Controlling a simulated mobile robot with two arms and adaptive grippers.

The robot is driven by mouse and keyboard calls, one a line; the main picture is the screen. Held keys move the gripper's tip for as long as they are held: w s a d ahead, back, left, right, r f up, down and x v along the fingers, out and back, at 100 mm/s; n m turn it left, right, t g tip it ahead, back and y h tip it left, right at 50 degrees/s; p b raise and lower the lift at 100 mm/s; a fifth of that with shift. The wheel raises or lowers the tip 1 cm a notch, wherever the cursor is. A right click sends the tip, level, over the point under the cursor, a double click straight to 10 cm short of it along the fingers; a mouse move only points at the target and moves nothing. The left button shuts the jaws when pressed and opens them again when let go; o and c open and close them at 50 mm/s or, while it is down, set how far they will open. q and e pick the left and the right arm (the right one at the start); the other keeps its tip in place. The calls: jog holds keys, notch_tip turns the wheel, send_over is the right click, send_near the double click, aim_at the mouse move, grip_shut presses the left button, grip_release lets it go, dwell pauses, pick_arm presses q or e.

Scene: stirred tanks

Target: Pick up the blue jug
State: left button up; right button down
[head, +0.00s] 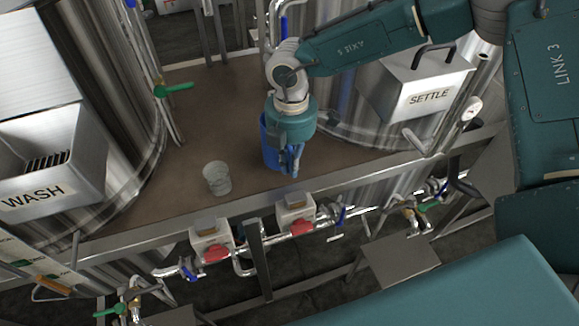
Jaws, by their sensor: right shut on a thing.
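The blue jug (269,150) is on or just above the brown platform between the two steel tanks; I cannot tell whether its base touches. My right gripper (288,160) reaches down from above and is shut on the jug. The gripper's wrist and fingers cover much of the jug's top and right side. My left gripper is not in view.
A clear cup (217,178) stands on the platform (190,130) left of the jug. The WASH box (75,165) is at the left and the SETTLE box (415,85) at the right. Red-handled valves (217,253) and pipes run below the platform's front edge.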

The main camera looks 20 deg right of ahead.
notch_tip(320, 180, up, 18)
jog(key=b, duration=0.6)
jog(key=shift+r, duration=0.25)
jog(key=shift+f, duration=0.1)
